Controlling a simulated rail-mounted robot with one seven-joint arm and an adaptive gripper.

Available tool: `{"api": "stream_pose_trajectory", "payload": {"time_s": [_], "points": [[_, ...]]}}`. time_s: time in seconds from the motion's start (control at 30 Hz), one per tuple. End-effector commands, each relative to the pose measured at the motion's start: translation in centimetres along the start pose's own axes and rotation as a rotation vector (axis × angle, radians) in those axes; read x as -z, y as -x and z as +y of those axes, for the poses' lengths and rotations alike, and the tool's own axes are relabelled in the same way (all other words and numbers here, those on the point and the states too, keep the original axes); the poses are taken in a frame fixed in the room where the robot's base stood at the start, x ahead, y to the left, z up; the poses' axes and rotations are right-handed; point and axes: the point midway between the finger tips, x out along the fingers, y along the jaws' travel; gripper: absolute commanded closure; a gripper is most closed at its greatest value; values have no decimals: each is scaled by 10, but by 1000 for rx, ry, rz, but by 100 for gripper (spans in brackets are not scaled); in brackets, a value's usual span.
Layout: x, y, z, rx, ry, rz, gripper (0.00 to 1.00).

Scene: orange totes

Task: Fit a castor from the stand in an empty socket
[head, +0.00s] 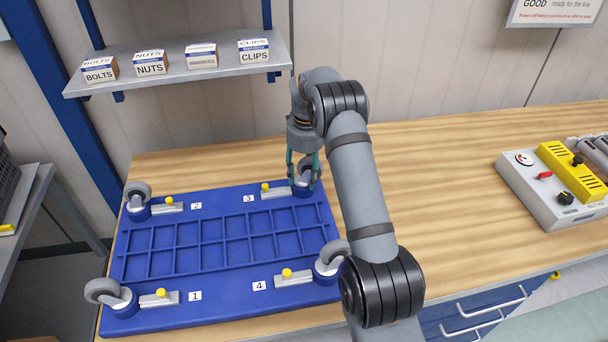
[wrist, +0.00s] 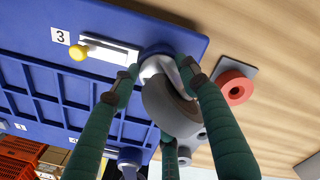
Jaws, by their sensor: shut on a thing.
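The blue base (head: 116,268) lies on the bench with numbered corners 1 to 4. My gripper (head: 304,172) is at corner 3, its green fingers closed around a grey castor (head: 302,183). In the wrist view the fingers (wrist: 163,78) hold this castor (wrist: 172,108) by its sides, with its wheel toward the camera. Its mount end is at the blue round socket (wrist: 157,50); whether it is fully seated is hidden. Other castors sit at corner 1 (head: 108,293), corner 2 (head: 138,196) and corner 4 (head: 328,262).
A yellow-knobbed latch (wrist: 80,53) lies beside socket 3. A red ring on a grey plate (wrist: 235,88) sits on the bench just off the base. A control box (head: 540,190) stands at the right; a shelf of small boxes (head: 180,68) hangs behind. Bench between is clear.

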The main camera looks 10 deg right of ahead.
Motion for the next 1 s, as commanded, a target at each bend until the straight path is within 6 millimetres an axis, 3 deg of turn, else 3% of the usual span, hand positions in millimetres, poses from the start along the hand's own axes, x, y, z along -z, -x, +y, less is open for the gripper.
{"api": "stream_pose_trajectory", "payload": {"time_s": [0.57, 0.6, 1.0], "points": [[1, -9, 1, -4, 0, 3, 100], [1, -8, 1, -5, 0, 3, 54], [0, -8, 1, -4, 0, 2, 34]]}}
